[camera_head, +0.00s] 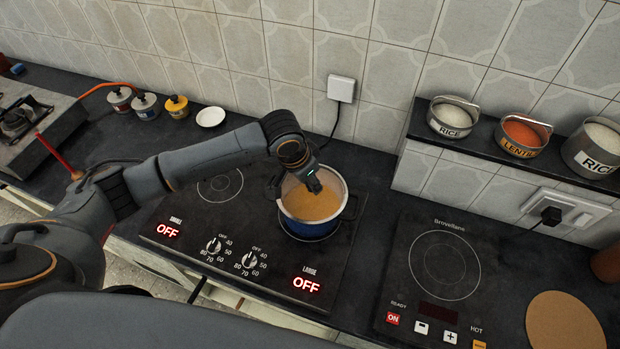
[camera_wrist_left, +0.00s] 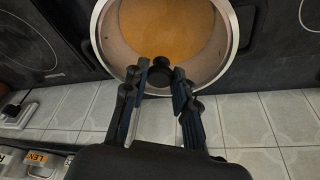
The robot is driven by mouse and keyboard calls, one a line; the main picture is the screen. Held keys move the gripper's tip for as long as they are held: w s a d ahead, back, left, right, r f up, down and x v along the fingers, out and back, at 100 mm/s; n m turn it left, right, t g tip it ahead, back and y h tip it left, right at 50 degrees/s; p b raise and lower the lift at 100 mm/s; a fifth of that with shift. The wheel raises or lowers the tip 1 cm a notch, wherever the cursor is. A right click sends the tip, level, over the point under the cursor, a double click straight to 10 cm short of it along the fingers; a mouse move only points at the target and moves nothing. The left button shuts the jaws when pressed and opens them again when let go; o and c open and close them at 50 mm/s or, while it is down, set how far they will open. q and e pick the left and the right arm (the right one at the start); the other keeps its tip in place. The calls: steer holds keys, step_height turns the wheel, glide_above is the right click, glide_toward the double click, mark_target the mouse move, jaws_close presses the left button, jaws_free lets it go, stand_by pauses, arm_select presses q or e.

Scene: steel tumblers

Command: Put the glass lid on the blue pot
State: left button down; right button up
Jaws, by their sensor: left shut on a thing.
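The blue pot (camera_head: 312,232) stands on the large right burner of the left hob, with orange contents visible inside its steel-coloured rim. My left gripper (camera_head: 314,186) comes in from above, over the back of the pot's opening. In the left wrist view, the gripper (camera_wrist_left: 160,68) is shut on the black knob of the glass lid (camera_wrist_left: 160,62). The clear glass is hard to make out against the orange contents. I cannot tell whether the lid touches the pot rim or is slightly above it. My right gripper is not in view.
A second hob (camera_head: 443,265) stands bare at the right, beside a round cork mat (camera_head: 565,322). A raised shelf (camera_head: 485,140) holds labelled tins. Small jars and a white dish (camera_head: 210,117) stand at the back left. The left hob's small burner (camera_head: 220,186) is empty.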

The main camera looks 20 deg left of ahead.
arm_select(q)
steer(key=shift+f, duration=0.15)
steer(key=c, duration=1)
jaws_free()
steer(key=v, duration=1.2)
steer(key=shift+s, duration=0.1)
